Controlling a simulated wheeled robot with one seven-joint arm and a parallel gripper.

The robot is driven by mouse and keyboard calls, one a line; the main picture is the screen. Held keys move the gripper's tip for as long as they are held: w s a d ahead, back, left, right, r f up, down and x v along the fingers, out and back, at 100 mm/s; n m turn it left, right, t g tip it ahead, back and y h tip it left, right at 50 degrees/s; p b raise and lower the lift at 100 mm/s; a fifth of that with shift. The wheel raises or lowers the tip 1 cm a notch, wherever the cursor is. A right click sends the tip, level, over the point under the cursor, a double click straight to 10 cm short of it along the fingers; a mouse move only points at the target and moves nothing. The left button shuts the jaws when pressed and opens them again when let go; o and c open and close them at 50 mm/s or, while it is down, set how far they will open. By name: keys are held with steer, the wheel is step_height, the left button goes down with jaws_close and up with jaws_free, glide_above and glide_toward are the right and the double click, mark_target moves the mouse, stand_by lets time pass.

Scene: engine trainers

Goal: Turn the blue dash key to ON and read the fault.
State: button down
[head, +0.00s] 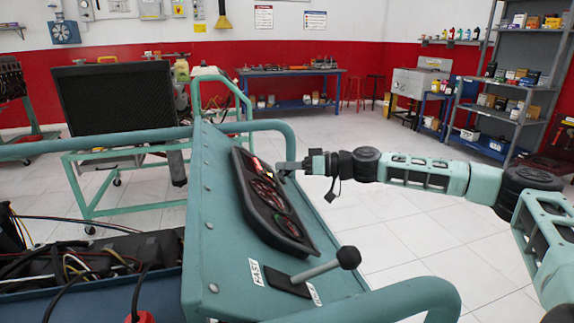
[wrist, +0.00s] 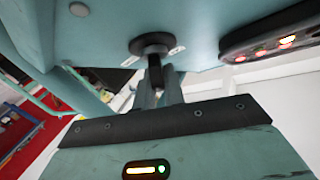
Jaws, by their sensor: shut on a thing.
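The dash panel (head: 225,215) is a teal sloped plate. In the wrist view, a round black key switch (wrist: 152,42) sits on it between two small white labels too small to read. A dark key stem (wrist: 155,62) stands out of the switch. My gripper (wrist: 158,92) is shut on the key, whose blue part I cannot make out. In the head view, my gripper (head: 284,165) reaches the panel's far edge from the right. The black gauge cluster (head: 270,205) has red and yellow lights lit; it also shows in the wrist view (wrist: 285,35). Their text is unreadable.
A throttle lever (head: 325,265) with a black knob rises from the near part of the panel, beside a FAST label. Teal frame tubes (head: 270,127) curve around the panel. Wires (head: 80,265) lie at lower left. Open tiled floor (head: 400,210) lies right of the panel.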

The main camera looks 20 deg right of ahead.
steer(key=shift+m+t+h, duration=0.3)
steer(key=shift+m+h, duration=0.1)
steer(key=shift+m, duration=0.3)
steer(key=c, duration=1.5)
jaws_free()
steer(key=shift+d, duration=0.1)
steer(key=v, duration=1.7)
steer(key=shift+s, duration=0.3)
